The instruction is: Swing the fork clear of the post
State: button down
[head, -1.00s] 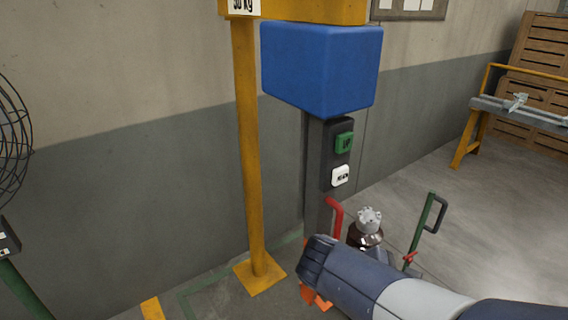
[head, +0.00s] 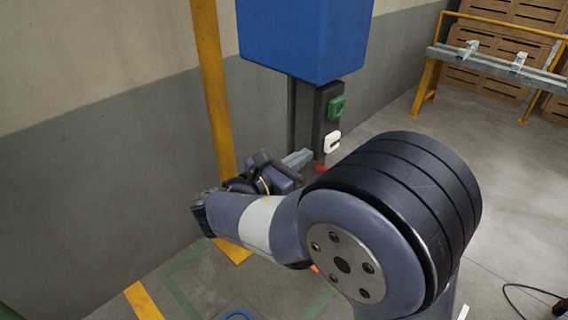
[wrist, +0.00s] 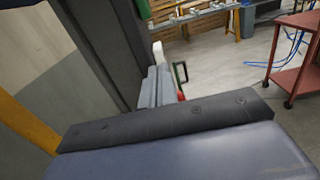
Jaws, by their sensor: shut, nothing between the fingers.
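My gripper (head: 306,156) is shut and empty, its grey fingers pointing right, close to the lower part of the dark upright post (head: 325,105). In the wrist view the shut fingers (wrist: 154,82) point away past a dark upright. The dark post carries a green button (head: 337,107) and a white one (head: 332,142). A small red part (head: 321,169) shows just below the fingertips; whether they touch it I cannot tell. No part is clearly recognisable as the fork; my arm hides much of that area.
A yellow post (head: 212,85) stands left of my gripper, near the wall. A blue box (head: 305,38) hangs above. A bench with a yellow frame (head: 428,85) stands at the back right. A red trolley (wrist: 291,55) is at right in the wrist view. Floor at right is mostly open.

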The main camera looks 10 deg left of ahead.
aim_at(329, 140)
jog(key=p+x, duration=0.1)
jog(key=x, duration=0.5)
jog(key=shift+w+d, duration=0.15)
